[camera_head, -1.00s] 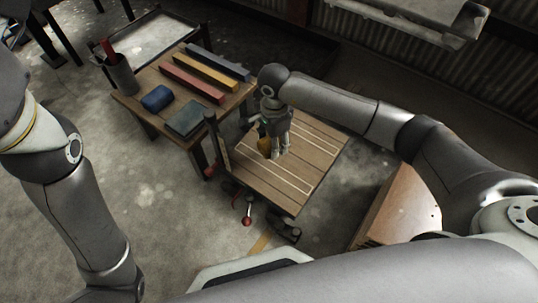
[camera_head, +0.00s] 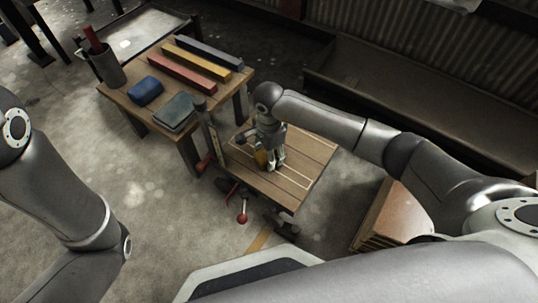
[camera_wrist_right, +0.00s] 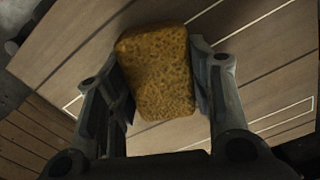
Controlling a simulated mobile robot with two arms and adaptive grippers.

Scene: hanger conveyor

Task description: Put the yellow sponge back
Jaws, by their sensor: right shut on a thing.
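The yellow sponge (camera_wrist_right: 160,75) is between the two fingers of my right gripper (camera_wrist_right: 165,85) in the right wrist view, and the fingers are shut on its sides. In the head view the right gripper (camera_head: 269,158) points down over the small slatted wooden table (camera_head: 295,185), and part of the sponge (camera_head: 261,159) shows beside the fingers. I cannot tell whether the sponge touches the tabletop. White lines are marked on that table. My left arm shows at the left of the head view, but its gripper is out of frame.
A wooden bench (camera_head: 150,113) stands behind left with a blue block (camera_head: 146,91), a grey-green block (camera_head: 175,112), a grey cup (camera_head: 105,65), and red (camera_head: 182,72), yellow (camera_head: 198,62) and dark blue (camera_head: 209,52) bars. A red-knobbed lever (camera_head: 242,217) sticks out in front. A wooden box (camera_head: 390,217) stands right.

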